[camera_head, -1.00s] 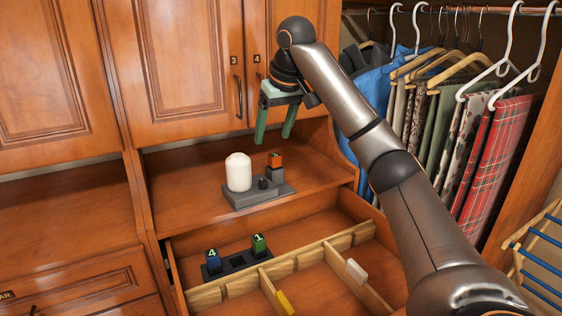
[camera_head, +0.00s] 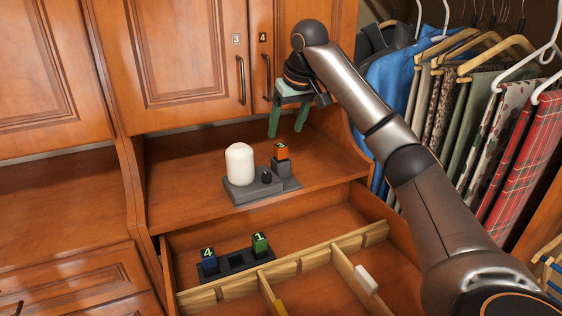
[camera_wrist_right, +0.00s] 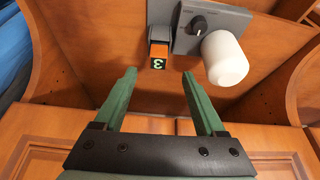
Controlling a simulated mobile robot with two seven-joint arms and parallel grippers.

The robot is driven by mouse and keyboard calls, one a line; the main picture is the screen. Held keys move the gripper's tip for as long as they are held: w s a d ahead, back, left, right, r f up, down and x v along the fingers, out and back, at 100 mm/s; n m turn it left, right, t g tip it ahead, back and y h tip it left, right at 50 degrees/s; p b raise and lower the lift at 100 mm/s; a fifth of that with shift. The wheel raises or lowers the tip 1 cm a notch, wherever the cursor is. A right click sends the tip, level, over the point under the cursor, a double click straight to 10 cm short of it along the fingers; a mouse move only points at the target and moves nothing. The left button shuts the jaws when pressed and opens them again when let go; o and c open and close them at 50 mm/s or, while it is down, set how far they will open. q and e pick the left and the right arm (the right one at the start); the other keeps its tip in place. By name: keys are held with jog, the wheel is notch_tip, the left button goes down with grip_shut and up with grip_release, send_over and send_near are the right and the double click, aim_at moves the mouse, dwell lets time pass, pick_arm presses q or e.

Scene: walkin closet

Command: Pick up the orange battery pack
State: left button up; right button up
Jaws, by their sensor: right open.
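The orange battery pack (camera_head: 281,152) stands upright in a grey holder at the right of a grey base (camera_head: 240,196) on the wooden shelf. In the right wrist view the orange battery pack (camera_wrist_right: 158,55) shows its dark top with a green 3, ahead of the fingertips and between their lines. My right gripper (camera_head: 288,134) is open and empty, above the shelf near the pack and apart from it. Its two green fingers also show in the right wrist view (camera_wrist_right: 160,75). My left gripper is not in view.
A white rounded cylinder (camera_head: 240,164) and a black knob (camera_head: 266,176) are on the same base. Below, an open drawer holds a dark rack (camera_head: 237,262) with a blue pack (camera_head: 208,260) and a green pack (camera_head: 260,245). Hanging clothes (camera_head: 460,110) are at the right.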

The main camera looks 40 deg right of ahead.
aim_at(281, 146)
jog(key=p+x, duration=0.1)
jog(key=x, duration=0.6)
jog(key=shift+d+f, duration=0.1)
jog(key=shift+d, duration=0.05)
jog(key=shift+c, duration=0.4)
grip_shut()
